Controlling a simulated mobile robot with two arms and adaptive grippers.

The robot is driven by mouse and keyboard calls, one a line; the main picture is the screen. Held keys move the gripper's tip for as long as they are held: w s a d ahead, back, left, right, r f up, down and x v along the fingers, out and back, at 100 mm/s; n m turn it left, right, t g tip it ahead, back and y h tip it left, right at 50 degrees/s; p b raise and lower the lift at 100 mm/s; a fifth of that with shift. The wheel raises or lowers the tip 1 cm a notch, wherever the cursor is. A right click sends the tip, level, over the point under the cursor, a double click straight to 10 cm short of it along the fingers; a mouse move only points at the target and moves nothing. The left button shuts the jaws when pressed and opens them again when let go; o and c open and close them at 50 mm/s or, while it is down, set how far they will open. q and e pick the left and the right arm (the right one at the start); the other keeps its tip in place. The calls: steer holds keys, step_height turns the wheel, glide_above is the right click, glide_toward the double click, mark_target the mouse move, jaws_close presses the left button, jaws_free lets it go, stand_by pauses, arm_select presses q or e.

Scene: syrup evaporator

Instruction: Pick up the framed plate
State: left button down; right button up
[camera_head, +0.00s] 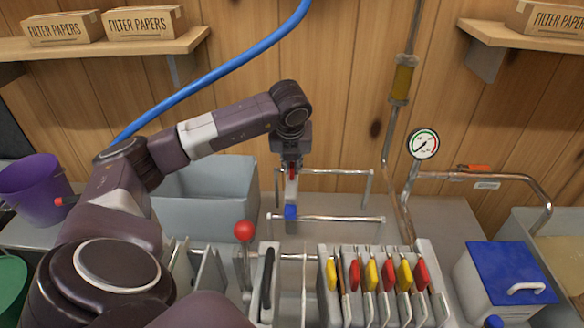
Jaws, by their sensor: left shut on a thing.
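My left gripper (291,166) hangs pointing down in the middle of the view, above the metal rails. It is shut on a narrow grey piece with a red part at its top, apparently the framed plate (291,190) seen nearly edge-on. A blue part shows low on this piece, near the front rail; I cannot tell whether it touches the rail. More plates with red and yellow handles (371,274) stand in a row at the lower right of the gripper. My right gripper is not in view.
A grey bin (208,195) stands behind my left arm. A red-knobbed lever (244,231) and a black-handled end plate (267,280) stand in front. A pressure gauge (424,144) and pipes are to the right, beside a blue-lidded box (506,273). Rails (335,218) cross the middle.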

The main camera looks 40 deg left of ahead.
arm_select(q)
step_height(320, 180, up, 20)
stand_by(0.6)
steer(key=shift+r, duration=0.1)
stand_by(0.9)
